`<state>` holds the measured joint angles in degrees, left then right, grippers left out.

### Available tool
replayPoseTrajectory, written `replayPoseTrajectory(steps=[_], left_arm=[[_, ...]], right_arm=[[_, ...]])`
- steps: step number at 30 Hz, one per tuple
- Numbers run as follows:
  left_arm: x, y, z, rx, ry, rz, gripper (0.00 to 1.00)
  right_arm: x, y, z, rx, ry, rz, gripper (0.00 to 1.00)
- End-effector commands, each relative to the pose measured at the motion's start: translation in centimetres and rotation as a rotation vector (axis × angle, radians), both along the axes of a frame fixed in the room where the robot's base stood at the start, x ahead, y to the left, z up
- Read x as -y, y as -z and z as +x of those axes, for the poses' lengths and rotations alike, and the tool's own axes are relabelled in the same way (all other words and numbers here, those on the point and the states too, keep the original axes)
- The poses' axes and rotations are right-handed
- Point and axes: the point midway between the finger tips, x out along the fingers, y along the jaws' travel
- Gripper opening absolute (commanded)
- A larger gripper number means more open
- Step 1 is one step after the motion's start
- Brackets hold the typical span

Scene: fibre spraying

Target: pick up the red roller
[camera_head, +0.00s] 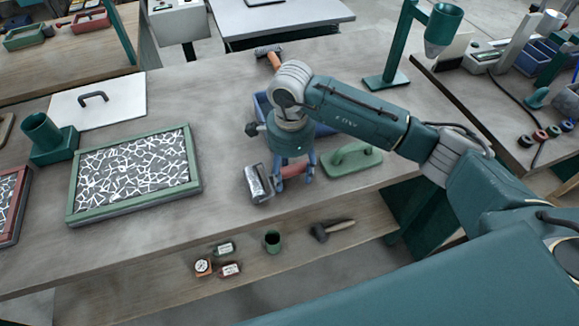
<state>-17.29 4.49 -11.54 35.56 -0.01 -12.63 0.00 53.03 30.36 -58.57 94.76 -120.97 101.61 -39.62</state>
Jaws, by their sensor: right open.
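The red roller lies on the workbench near its front edge. Its ribbed metal drum (258,184) shows left of my gripper, and its red handle (293,170) shows under it. My right gripper (293,168) points down over the handle, with its blue fingers apart on either side of it. I cannot tell whether the fingers touch the handle. The gripper body and wrist hide part of the roller. My left gripper is not in view.
A green-handled float (352,159) lies close on the right. A blue bin (262,104) stands behind the gripper. A second roller with an orange handle (273,61) lies at the back. A green-framed fibre panel (194,174) lies left. A lower shelf (150,290) holds small items.

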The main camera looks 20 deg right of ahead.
Motion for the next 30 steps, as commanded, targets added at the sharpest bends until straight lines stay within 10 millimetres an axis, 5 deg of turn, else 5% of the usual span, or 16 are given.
replayPoseTrajectory(steps=[6,15,30], left_arm=[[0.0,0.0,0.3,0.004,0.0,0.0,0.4],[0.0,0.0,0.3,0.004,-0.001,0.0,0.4],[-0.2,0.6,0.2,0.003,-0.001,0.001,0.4]], right_arm=[[0.0,0.1,0.0,0.001,-0.001,0.001,0.56],[-0.1,0.1,0.0,0.001,0.0,0.001,0.0],[-0.1,-1.8,0.2,0.006,0.0,0.003,0.0]])
